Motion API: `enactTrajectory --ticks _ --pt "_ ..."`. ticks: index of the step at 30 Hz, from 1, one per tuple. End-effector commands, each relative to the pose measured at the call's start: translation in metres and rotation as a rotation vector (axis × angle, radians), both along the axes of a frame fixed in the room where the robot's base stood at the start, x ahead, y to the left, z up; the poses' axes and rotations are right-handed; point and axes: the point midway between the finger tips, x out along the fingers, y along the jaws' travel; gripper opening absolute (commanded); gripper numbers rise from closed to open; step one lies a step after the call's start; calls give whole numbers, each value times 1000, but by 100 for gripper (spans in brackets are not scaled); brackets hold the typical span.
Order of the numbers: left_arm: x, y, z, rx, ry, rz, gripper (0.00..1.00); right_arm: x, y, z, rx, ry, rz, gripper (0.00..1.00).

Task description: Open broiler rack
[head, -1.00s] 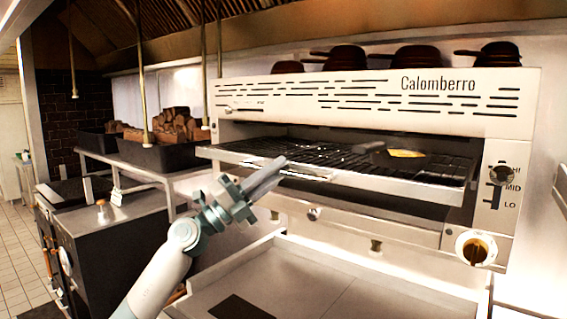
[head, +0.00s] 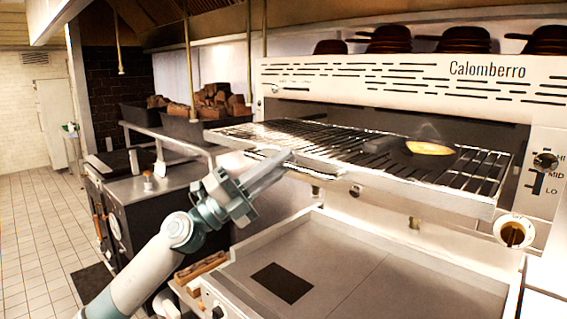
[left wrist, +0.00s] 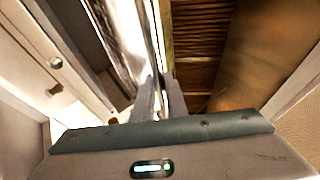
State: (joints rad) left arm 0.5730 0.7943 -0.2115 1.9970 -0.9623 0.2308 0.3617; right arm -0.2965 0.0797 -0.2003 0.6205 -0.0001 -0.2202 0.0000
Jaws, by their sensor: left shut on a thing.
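The broiler (head: 420,82) is a white unit lettered "Calomberro", with a wide dark slot. Its barred metal rack (head: 400,187) sticks well out of the slot towards me and looks level. A dark pan (head: 378,144) with something yellow (head: 430,148) in it lies on the rack. My left gripper (head: 283,161) is at the left part of the rack's front edge, shut on the rack. In the left wrist view the fingers (left wrist: 160,96) are close together against a bright metal edge. The exact grip is hard to see. My right gripper is not in view.
A flat griddle (head: 350,285) with raised edges lies below the rack. A control knob (head: 514,234) is at the broiler's lower right. Several dark pans (head: 465,39) stand on top. Bins of firewood (head: 218,103) are at the left, and tiled floor (head: 40,225) is free there.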

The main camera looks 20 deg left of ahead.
Motion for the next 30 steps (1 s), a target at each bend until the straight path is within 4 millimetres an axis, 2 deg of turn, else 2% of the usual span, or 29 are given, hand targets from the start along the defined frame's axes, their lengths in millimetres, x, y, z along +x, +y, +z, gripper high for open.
enactTrajectory --ticks 4,5,6,20,30 --pt "0 1 3 -3 -4 3 0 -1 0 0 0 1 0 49" --pt "0 1 3 -3 -4 3 15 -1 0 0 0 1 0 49" --pt "0 1 3 -3 -4 4 20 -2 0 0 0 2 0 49" --pt "-3 4 -4 -2 0 1 20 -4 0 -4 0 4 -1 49" --pt "-27 30 -30 0 1 3 20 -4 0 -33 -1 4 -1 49"
